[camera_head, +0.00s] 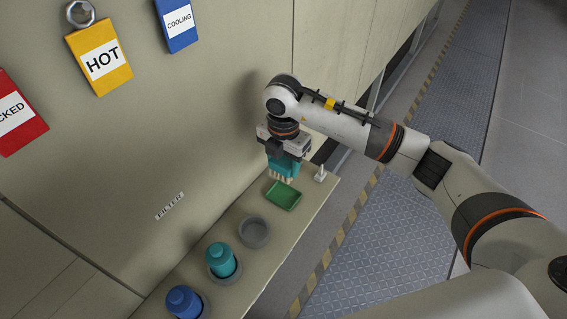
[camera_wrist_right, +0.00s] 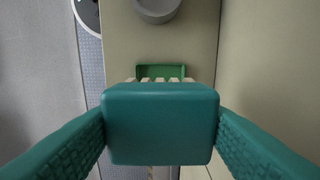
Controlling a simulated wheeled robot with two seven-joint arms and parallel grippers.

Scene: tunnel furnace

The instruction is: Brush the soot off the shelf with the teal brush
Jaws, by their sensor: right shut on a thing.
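My right gripper (camera_head: 284,152) points down over the far end of the beige shelf (camera_head: 285,228) and is shut on the teal brush (camera_head: 284,168). In the right wrist view the teal brush block (camera_wrist_right: 160,125) sits between the two textured fingers, and pale bristles (camera_wrist_right: 160,80) show past its edge. The bristles point down, close to the shelf, beside a green tray (camera_head: 284,195); I cannot tell whether they touch. The tray also shows beyond the bristles in the right wrist view (camera_wrist_right: 160,71). I can make out no soot; the brush and gripper hide part of the shelf. My left gripper is not in view.
An empty grey round holder (camera_head: 254,231), a teal bottle (camera_head: 221,260) and a blue bottle (camera_head: 184,302) line the shelf. A small white post (camera_head: 320,173) stands at its far right. A wall with coloured signs (camera_head: 101,58) borders the shelf's left side.

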